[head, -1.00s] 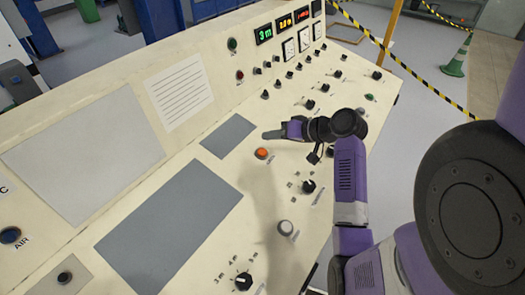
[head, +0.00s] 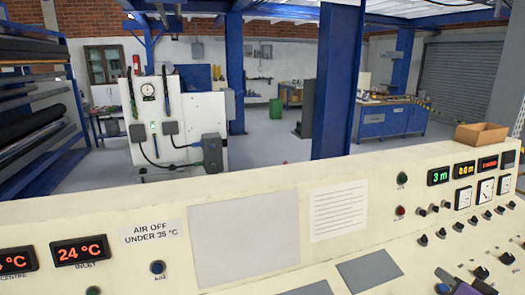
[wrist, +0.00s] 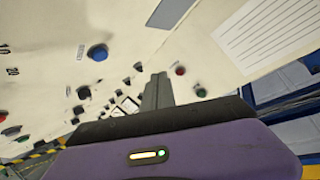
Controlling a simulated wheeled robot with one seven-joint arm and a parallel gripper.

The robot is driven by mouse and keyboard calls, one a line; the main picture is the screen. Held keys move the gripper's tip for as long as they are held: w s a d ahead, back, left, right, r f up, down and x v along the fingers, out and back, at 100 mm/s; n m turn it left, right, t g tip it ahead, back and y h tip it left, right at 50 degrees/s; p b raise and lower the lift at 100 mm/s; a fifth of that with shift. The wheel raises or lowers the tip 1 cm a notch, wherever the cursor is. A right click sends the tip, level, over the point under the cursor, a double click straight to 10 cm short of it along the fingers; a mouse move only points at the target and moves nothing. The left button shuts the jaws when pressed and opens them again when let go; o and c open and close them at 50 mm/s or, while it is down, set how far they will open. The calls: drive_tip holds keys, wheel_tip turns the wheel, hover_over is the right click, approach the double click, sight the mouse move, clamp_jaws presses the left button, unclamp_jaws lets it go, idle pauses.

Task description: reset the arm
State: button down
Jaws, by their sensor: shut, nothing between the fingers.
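My gripper (wrist: 157,92) shows in the wrist view as two grey fingers pressed together, shut and empty, beyond its purple body. The fingers point towards the cream control panel (wrist: 130,30). I cannot tell how far they are from it. In the head view a small part of my gripper (head: 442,288) shows at the bottom right, over the panel; the rest of the arm is cut off by the frame.
The panel (head: 120,205) carries knobs, a blue button (head: 158,267), a red button (head: 400,211), a green button (head: 403,178) and lit displays (head: 440,176).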

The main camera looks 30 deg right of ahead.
drive_tip(key=s+a+n+t+b, duration=0.1)
drive_tip(key=s+a+n+t, duration=0.15)
drive_tip(key=a, duration=1.25)
drive_tip(key=s+a+n+t, duration=0.15)
drive_tip(key=a+n, duration=0.25)
drive_tip(key=a, duration=1.2)
drive_tip(key=s+a+f+n+y, duration=0.2)
drive_tip(key=s+a+n+y, duration=0.4)
drive_tip(key=a, duration=0.8)
drive_tip(key=s+y+b, duration=0.1)
drive_tip(key=s+y, duration=0.1)
drive_tip(key=s, duration=0.1)
drive_tip(key=shift+s+f+n+g, duration=0.25)
drive_tip(key=shift+s+n+g, duration=0.05)
drive_tip(key=shift+s+n, duration=0.05)
